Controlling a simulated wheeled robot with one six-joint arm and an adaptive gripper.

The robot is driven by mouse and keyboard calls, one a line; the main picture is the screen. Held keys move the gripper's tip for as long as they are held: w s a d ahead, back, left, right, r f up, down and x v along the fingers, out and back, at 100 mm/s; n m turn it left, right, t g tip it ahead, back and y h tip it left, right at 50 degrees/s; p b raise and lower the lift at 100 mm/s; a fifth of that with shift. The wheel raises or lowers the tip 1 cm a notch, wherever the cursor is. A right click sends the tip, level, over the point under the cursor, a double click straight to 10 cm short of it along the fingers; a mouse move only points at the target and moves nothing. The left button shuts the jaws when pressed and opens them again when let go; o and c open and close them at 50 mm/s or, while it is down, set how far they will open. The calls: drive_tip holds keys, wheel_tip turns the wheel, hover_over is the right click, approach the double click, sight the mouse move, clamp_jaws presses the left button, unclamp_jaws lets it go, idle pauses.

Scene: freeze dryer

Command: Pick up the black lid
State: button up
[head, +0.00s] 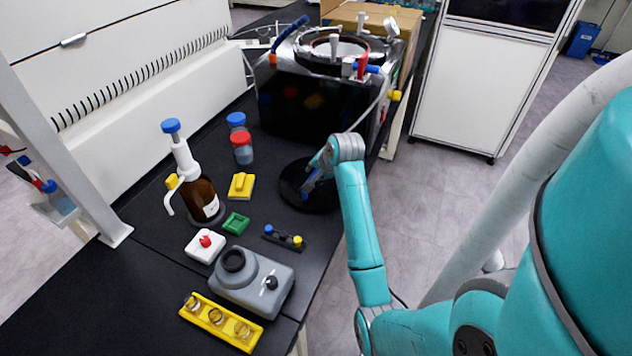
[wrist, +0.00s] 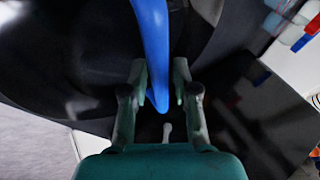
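The black lid (head: 296,184) is a round dark disc on the black bench, in front of the freeze dryer. My gripper (head: 318,178) is over the lid in the head view and partly hides it. In the wrist view the lid (wrist: 75,55) fills much of the left and upper part as a dark glossy surface. A blue bar (wrist: 152,45), seemingly the lid's handle, runs down between the fingers of my gripper (wrist: 161,70). The fingers stand apart on either side of it, with a slim gap at the right finger. Contact on the left is unclear.
The freeze dryer (head: 315,105) stands just behind the lid. Bottles with red (head: 242,150) and blue caps, a brown dispenser bottle (head: 202,200), a yellow block (head: 241,186) and a small dark rack (head: 284,238) lie left and in front. The bench edge is close on the right.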

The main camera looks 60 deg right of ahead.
clamp_jaws()
drive_tip(key=shift+r, duration=0.15)
